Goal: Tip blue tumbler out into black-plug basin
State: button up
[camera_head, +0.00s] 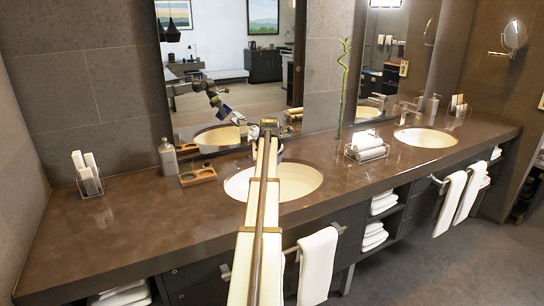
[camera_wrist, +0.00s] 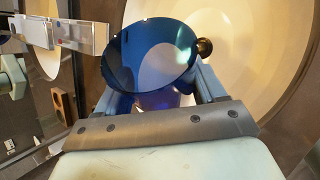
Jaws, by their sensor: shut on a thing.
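The blue tumbler (camera_wrist: 122,62) is see-through and sits between the two pale blue fingers of my gripper (camera_wrist: 160,88), which is shut on it. In the wrist view its round mouth shows as a wide oval. I cannot tell what is inside it. The cream basin (camera_wrist: 262,62) lies behind the tumbler, with a dark round plug (camera_wrist: 205,47) just past the tumbler's right rim. In the head view my arm crosses the front of the left basin (camera_head: 303,181) and hides most of my gripper and the tumbler. The mirror reflects my arm with something blue at its end.
A faucet (camera_wrist: 75,35) stands left of the tumbler in the wrist view. On the counter (camera_head: 110,232) are a soap bottle (camera_head: 167,158), a wooden tray (camera_head: 198,176) and a towel rack (camera_head: 367,148). A second basin (camera_head: 425,138) is at right. The left counter is mostly clear.

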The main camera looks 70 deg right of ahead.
jog(key=t+y, duration=0.1)
jog(key=d+m+t+y, duration=0.1)
jog(key=s+t+y, duration=0.1)
jog(key=shift+d+r, duration=0.15)
jog(key=shift+r, duration=0.2)
notch_tip(320, 180, down, 2)
jog(key=m+t+y, duration=0.1)
jog(key=t+y, duration=0.2)
jog(key=shift+w+a+f+m+t+y, duration=0.15)
jog(key=shift+f+m+t+y, duration=0.25)
jog(key=shift+t+y, duration=0.25)
jog(key=shift+a+f+m+t+y, duration=0.1)
jog(key=shift+f+m+t+y, duration=0.3)
jog(key=shift+t, duration=0.45)
